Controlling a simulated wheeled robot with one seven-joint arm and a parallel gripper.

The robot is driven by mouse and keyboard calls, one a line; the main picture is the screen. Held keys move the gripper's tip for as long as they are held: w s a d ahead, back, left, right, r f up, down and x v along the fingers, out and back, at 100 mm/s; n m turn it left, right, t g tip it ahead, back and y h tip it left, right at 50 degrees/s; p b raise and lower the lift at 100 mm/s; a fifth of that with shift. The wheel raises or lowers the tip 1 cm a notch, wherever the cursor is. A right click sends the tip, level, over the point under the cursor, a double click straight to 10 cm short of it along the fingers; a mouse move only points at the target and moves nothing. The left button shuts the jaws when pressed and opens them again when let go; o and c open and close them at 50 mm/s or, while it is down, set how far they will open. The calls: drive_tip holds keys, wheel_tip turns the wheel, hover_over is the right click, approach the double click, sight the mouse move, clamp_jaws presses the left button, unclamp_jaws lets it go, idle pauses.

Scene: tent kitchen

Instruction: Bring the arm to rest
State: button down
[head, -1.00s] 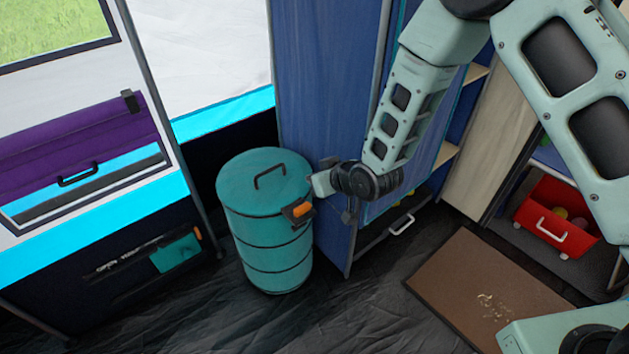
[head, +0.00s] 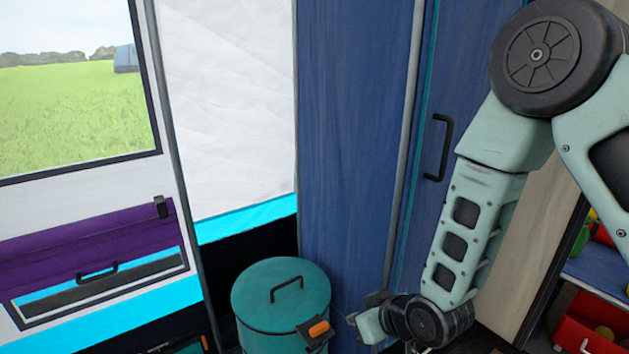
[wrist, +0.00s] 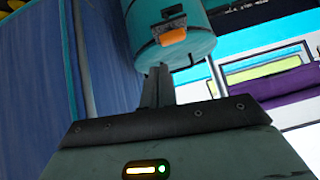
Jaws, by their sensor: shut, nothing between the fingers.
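My arm hangs down on the right of the head view, in front of the blue cabinet. My gripper (wrist: 158,85) shows at the centre of the wrist view with its fingers together and nothing between them. In the head view, the wrist end of my arm is low, just right of the teal bin, and the fingertips are hard to make out there. The bin (head: 281,290) has a black handle on its lid and an orange latch. It also shows in the wrist view (wrist: 190,52), beyond the fingers; I cannot tell the exact gap.
A blue cabinet (head: 345,130) with a black handle stands behind my arm. A red drawer bin (head: 590,325) with colourful items sits at the lower right. The tent wall has a window and a rolled purple blind (head: 90,245) at left.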

drive_tip(key=s+d+r+n+g+h, duration=0.1)
drive_tip(key=s+d+r+g+h, duration=0.2)
drive_tip(key=s+r, duration=0.75)
drive_tip(key=s+d+r+n+g+h, duration=0.15)
drive_tip(key=s+r+g, duration=0.4)
drive_tip(key=s, duration=0.75)
wheel_tip(320, 180, up, 26)
drive_tip(key=t+p, duration=0.1)
drive_tip(key=p, duration=2.3)
drive_tip(key=shift+f+m, duration=0.25)
drive_tip(key=shift+m, duration=0.2)
drive_tip(key=c, duration=2.1)
unclamp_jaws()
drive_tip(key=shift+d+t+h, duration=0.1)
drive_tip(key=shift+t+h, duration=0.15)
drive_tip(key=shift+c, duration=0.2)
